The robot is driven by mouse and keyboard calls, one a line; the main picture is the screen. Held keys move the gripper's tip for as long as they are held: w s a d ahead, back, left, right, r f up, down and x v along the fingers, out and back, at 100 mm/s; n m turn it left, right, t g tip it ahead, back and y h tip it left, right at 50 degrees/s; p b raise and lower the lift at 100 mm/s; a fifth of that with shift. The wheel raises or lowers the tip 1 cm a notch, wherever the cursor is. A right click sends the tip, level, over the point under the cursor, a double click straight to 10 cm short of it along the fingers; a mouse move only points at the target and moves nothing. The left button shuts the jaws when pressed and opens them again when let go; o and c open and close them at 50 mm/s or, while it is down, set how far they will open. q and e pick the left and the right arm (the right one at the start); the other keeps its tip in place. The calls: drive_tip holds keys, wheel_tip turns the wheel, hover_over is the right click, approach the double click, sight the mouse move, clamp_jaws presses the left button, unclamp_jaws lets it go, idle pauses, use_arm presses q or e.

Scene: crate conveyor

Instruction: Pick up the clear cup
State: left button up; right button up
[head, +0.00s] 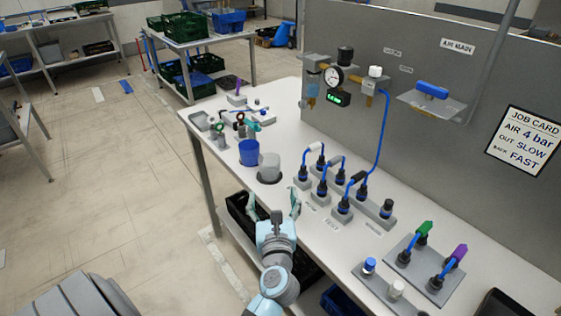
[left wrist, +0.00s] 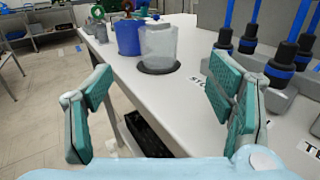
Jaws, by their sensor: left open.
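The clear cup (head: 269,164) stands upright on a dark round spot on the white bench, just right of a blue cup (head: 249,152). In the left wrist view the clear cup (left wrist: 158,45) is ahead, between and beyond the fingertips, with the blue cup (left wrist: 128,37) close on its left. My left gripper (head: 273,204) is open and empty at the bench's front edge, short of the clear cup and apart from it. Its teal-padded fingers (left wrist: 160,105) are spread wide in the wrist view. My right gripper does not show.
Blocks with black and blue fittings (head: 322,190) stand close on the right of the gripper. Small valves and fittings (head: 240,125) lie beyond the cups. A grey panel (head: 400,70) rises behind the bench (head: 225,178). A dark crate (head: 243,212) sits below the edge.

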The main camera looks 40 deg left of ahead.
use_arm(q)
drive_tip(key=b, duration=0.1)
approach(269, 156)
drive_tip(key=shift+w+a+r, duration=0.1)
drive_tip(key=shift+w+a, duration=0.15)
drive_tip(key=shift+a, duration=0.15)
drive_tip(key=b+x, duration=0.1)
drive_tip(key=x, duration=0.5)
drive_tip(key=shift+w, duration=0.25)
drive_tip(key=c, duration=1.1)
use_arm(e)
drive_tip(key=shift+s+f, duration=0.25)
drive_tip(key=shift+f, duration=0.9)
